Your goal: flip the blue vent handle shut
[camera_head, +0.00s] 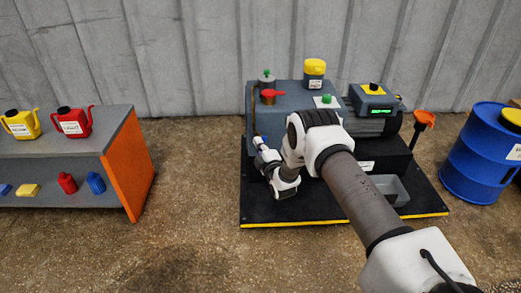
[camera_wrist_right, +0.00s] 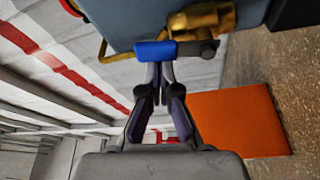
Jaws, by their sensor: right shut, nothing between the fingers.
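In the head view my right gripper (camera_head: 262,146) is at the left front of the machine, and my arm hides much of the machine's front. A small blue bit by its tips looks like the handle (camera_head: 264,138). My left gripper is not in view.
The machine (camera_head: 256,118) stands on a black platform (camera_head: 262,215) with a yellow edge. An orange-sided shelf (camera_head: 127,170) stands left, a blue drum (camera_head: 480,155) right. Floor between shelf and platform is clear.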

